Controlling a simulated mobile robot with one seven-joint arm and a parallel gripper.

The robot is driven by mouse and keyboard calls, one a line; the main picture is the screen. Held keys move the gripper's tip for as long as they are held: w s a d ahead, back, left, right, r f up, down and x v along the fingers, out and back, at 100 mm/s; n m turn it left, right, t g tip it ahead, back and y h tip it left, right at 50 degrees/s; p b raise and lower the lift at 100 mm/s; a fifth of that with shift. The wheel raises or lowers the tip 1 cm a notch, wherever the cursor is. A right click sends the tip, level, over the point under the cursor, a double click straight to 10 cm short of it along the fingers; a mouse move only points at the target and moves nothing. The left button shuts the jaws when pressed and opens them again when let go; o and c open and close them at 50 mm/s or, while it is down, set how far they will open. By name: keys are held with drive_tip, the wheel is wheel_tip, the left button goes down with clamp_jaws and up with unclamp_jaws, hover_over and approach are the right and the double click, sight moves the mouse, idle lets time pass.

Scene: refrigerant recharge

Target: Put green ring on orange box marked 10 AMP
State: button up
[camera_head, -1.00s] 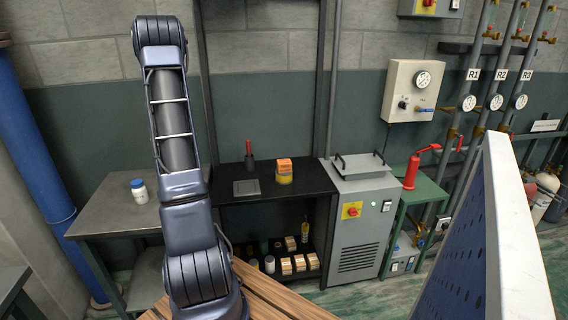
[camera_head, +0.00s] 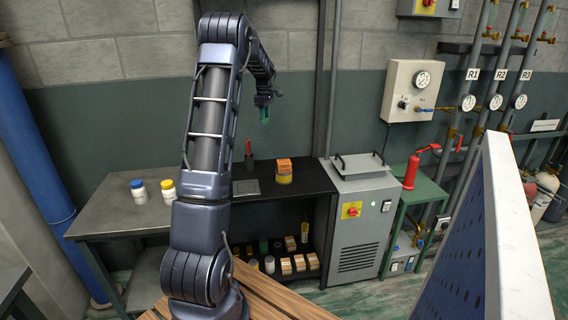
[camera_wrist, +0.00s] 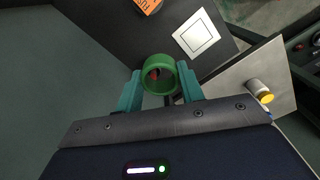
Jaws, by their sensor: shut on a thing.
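My gripper (camera_head: 265,100) is raised above the black bench. In the wrist view its teal fingers are shut on the green ring (camera_wrist: 159,74), which is held between the tips with its opening facing the camera. The box shows partly at the top edge of the wrist view (camera_wrist: 148,5), with dark lettering cut off. I cannot read 10 AMP on it.
A red-handled tool (camera_head: 248,148) stands upright on the black bench (camera_head: 310,180), near a grey square plate (camera_head: 246,187). A grey cabinet (camera_head: 360,225) stands at right.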

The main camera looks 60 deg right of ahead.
drive_tip(key=m, duration=0.1)
hover_over(284, 161)
wheel_tip(284, 161, down, 20)
drive_tip(key=shift+s+a+r, duration=0.1)
drive_tip(key=shift+r, duration=0.1)
idle(0.4)
drive_tip(key=shift+f, duration=0.1)
drive_tip(key=o, duration=0.9)
drive_tip(key=shift+o, duration=0.2)
wheel_tip(284, 161, up, 12)
